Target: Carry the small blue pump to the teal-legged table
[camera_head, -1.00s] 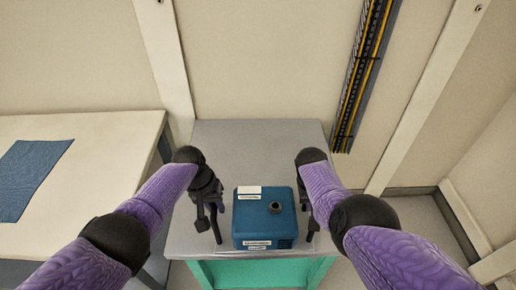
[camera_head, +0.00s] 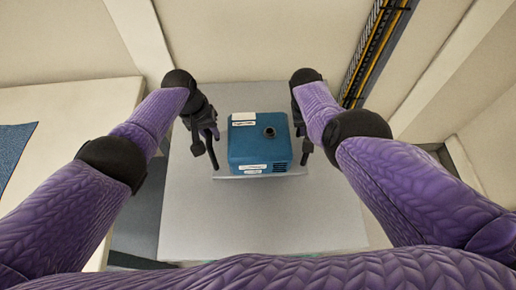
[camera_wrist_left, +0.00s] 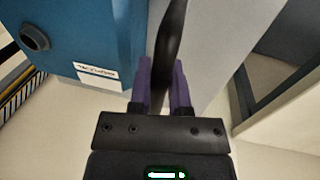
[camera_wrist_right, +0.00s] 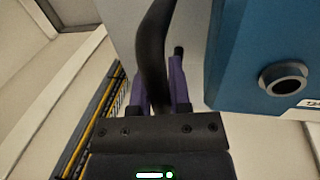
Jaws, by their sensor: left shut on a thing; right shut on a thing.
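The small blue pump (camera_head: 258,148) is upright over the grey top of the teal-legged table (camera_head: 260,220), between my two grippers. A pale thin edge shows under its front; I cannot tell whether it touches the top. My left gripper (camera_head: 207,147) is shut on a dark handle (camera_wrist_left: 168,55) at the pump's left side. My right gripper (camera_head: 303,138) is shut on a matching dark handle (camera_wrist_right: 152,50) at its right side. The pump's blue body shows in the left wrist view (camera_wrist_left: 85,30) and the right wrist view (camera_wrist_right: 250,45). The table's legs are mostly hidden.
A pale table (camera_head: 70,107) with a blue cloth (camera_head: 14,150) stands to the left, with a gap between the tables. The wall (camera_head: 260,40) rises behind. A cable tray (camera_head: 378,50) runs up it at the right. The tabletop in front of the pump is bare.

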